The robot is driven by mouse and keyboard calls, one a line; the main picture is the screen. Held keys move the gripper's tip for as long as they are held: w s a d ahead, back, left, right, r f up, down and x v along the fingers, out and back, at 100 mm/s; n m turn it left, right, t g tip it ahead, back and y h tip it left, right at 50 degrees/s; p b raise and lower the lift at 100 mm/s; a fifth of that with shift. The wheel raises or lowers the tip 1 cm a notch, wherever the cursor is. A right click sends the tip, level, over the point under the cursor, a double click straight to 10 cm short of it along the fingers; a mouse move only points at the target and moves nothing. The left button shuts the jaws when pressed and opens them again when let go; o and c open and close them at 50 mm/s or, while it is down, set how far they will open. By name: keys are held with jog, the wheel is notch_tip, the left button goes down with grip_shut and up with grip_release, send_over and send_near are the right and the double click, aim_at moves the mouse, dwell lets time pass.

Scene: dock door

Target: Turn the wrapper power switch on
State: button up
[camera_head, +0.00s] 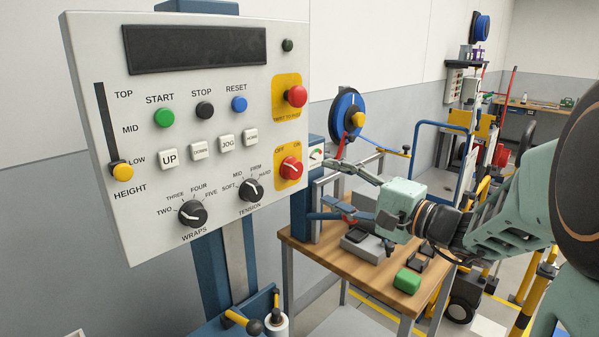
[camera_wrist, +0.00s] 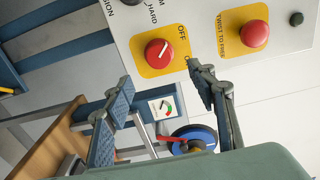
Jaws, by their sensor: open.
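The wrapper power switch (camera_head: 291,168) is a red rotary knob on a yellow plate marked OFF and ON, at the lower right of the grey control panel (camera_head: 120,215). It also shows in the wrist view as a red knob (camera_wrist: 159,52). Its white line appears to slant toward OFF in the wrist view. My gripper (camera_head: 332,192) is open and empty, to the right of the panel and apart from it. In the wrist view, my gripper's fingers (camera_wrist: 158,78) stand wide apart, with the knob showing beyond their tips.
A red emergency stop (camera_head: 296,96) sits above the switch. The tension dial (camera_head: 250,190) is to its left. A small gauge (camera_head: 316,155) is beside the panel's right edge.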

aim_at(297, 171)
jog(key=p+x, duration=0.1)
jog(key=x, duration=0.8)
jog(key=shift+w+a+f, duration=0.1)
jog(key=shift+w+a, duration=0.15)
jog(key=shift+a, duration=0.05)
jog(key=c, duration=1.2)
jog(key=shift+o, duration=0.2)
